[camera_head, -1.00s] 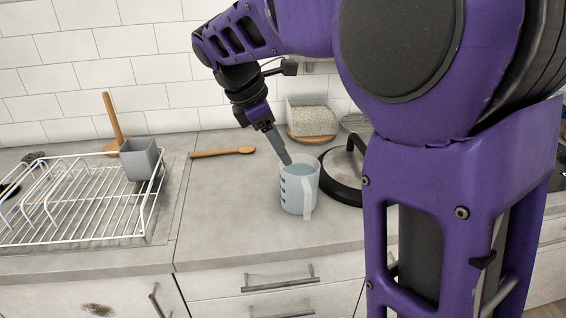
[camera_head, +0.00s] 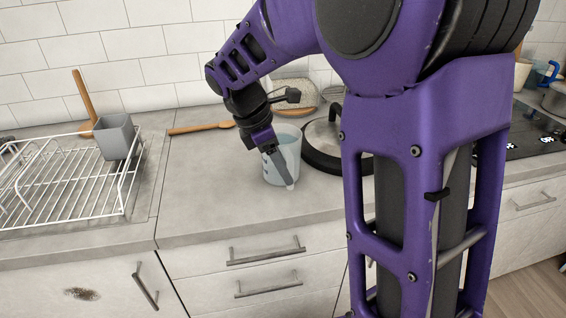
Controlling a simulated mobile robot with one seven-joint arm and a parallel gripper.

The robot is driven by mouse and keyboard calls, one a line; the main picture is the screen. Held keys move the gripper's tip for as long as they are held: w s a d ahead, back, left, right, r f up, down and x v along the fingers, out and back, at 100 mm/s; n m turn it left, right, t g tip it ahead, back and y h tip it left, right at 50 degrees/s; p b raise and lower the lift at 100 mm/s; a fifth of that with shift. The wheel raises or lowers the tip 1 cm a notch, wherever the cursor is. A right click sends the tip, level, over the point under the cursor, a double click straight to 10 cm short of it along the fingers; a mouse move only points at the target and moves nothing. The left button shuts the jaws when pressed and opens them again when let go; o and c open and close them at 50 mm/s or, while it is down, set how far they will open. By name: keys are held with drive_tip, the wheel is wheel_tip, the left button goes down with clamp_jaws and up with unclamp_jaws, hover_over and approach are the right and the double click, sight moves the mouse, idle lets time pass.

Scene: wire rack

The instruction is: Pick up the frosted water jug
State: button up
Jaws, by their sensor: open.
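The frosted water jug (camera_head: 291,147) stands upright on the grey counter, a pale bluish, translucent vessel. My gripper (camera_head: 286,178) points down in front of the jug, its grey fingers crossing the jug's near side with the tips low by the handle. The fingers overlap each other in this view, and no gap between them shows. The gripper is open. The fingers hide much of the jug's front and most of its handle. I cannot tell whether they touch the jug or whether the handle is between them.
A lidded pan (camera_head: 322,142) stands close to the right of the jug, partly behind my arm. A wooden spoon (camera_head: 200,128) lies behind left. A white wire rack (camera_head: 60,190) with a grey cup (camera_head: 116,137) is at left. The counter left of the jug is clear.

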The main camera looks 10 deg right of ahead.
drive_tip(key=b+x, duration=0.1)
drive_tip(key=x, duration=0.4)
clamp_jaws()
drive_tip(key=shift+r, duration=0.1)
idle(1.2)
